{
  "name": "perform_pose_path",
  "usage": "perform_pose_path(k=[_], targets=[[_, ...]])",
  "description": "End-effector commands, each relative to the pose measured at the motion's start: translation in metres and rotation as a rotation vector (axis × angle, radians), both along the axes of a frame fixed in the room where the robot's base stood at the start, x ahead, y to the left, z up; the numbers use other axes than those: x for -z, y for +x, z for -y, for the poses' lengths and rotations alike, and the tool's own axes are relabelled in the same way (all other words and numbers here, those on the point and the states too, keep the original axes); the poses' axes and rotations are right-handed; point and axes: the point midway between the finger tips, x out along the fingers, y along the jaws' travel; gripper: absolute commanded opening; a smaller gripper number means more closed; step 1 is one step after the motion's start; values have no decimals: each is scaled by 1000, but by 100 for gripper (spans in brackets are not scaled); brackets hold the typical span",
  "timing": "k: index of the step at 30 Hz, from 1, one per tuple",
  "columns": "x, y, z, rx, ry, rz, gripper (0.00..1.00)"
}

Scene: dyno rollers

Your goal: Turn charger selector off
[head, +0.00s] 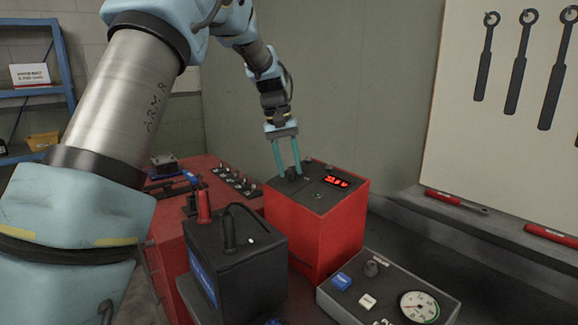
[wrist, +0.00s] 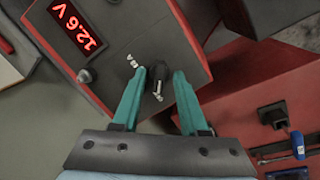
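The charger is a red box with a dark top panel (head: 318,199) and a red lit display; in the wrist view the display (wrist: 76,20) reads 12.6 V. Its selector is a small dark knob (head: 291,175) on the top panel, and it also shows in the wrist view (wrist: 158,75) with small white markings beside it. My gripper (head: 289,169) points down over the panel. In the wrist view its two teal fingers (wrist: 160,78) stand apart, one on each side of the selector. I cannot tell whether they touch it, and the knob's exact pointing is unclear.
A black battery (head: 238,262) with a red terminal and a cable stands in front of the charger. A gauge panel (head: 345,299) with a blue button is at the front right. A red cabinet (head: 180,232) with switches lies behind left. Wrenches (head: 520,70) hang on the right wall board.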

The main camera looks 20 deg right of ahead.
Motion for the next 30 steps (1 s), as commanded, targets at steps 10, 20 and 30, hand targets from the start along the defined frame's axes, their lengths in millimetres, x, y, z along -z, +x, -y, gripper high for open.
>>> perform_pose_path(k=[10,20,30], targets=[[-5,1,-1,1,0,1,45],[-61,6,-11,0,-2,5,45],[-103,9,-19,0,0,0,45]])
